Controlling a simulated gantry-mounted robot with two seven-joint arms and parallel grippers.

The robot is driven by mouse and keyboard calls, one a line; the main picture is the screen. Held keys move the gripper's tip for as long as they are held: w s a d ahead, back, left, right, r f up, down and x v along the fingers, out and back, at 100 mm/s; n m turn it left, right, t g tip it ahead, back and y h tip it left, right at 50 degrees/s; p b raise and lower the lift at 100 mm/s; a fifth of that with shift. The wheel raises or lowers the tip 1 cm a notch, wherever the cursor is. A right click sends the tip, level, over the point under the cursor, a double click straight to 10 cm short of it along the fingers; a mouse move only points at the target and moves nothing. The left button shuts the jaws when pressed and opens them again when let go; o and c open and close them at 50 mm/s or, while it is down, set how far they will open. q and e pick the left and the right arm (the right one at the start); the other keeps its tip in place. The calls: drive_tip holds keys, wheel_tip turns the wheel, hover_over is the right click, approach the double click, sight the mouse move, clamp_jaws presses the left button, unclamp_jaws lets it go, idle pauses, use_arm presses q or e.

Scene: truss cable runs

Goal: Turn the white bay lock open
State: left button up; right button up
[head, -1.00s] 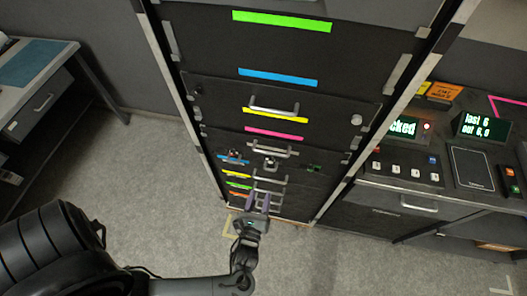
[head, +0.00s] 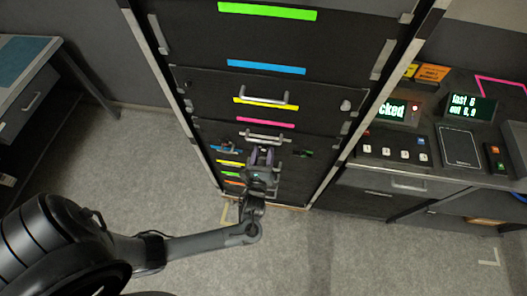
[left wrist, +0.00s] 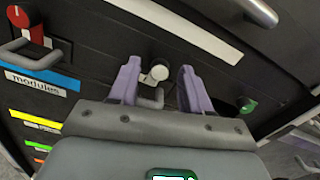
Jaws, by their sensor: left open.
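The white bay lock (left wrist: 158,73) is a small round white knob on the black cabinet front, above a grey pull handle (left wrist: 150,99). It shows between the two purple fingers of my left gripper (left wrist: 159,68) in the left wrist view. The fingers are open, one on each side of the knob, with gaps visible. Whether they reach its depth I cannot tell. In the head view my left gripper (head: 262,157) is in front of the cabinet's middle and hides the white lock. My right gripper is not in view.
A silver bar handle (head: 264,137) crosses above the gripper. A console (head: 440,155) with displays stands right of the cabinet.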

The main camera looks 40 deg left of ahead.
use_arm(q)
drive_tip(key=shift+w+a, duration=0.3)
drive_tip(key=shift+w, duration=0.2)
drive_tip(key=shift+c, duration=0.5)
clamp_jaws()
